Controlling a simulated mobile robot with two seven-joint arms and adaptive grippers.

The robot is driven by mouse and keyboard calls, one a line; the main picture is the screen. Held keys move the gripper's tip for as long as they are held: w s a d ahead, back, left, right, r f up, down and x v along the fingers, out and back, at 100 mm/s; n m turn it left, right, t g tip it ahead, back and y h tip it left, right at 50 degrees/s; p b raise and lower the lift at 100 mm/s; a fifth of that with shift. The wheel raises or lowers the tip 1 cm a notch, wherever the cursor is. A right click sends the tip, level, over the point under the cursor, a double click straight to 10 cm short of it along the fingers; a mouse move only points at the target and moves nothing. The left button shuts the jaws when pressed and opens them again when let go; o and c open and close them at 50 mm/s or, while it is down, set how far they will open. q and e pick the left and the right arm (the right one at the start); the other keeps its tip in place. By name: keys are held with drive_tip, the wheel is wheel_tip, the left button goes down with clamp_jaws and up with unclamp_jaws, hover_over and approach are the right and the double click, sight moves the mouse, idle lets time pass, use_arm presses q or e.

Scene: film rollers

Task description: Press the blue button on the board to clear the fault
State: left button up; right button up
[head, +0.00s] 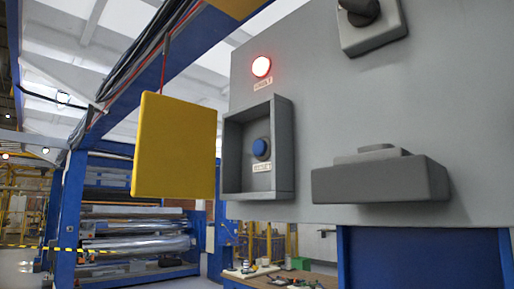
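The grey board (335,110) fills the right half of the head view, close to the camera. The blue button (260,149) sits inside a recessed grey box (285,150) on the board's left part. The box has raised side walls and an open front, and a small label lies below the button. A red fault lamp (261,67) glows above the box, with a label under it. Neither of my grippers shows in this view.
A yellow panel (175,147) hangs by a red cord left of the box. A grey block (380,178) juts from the board at lower right, and a dark knob (360,10) at the top right. Tools lie on a table (275,276) below. Rollers (135,246) stand behind.

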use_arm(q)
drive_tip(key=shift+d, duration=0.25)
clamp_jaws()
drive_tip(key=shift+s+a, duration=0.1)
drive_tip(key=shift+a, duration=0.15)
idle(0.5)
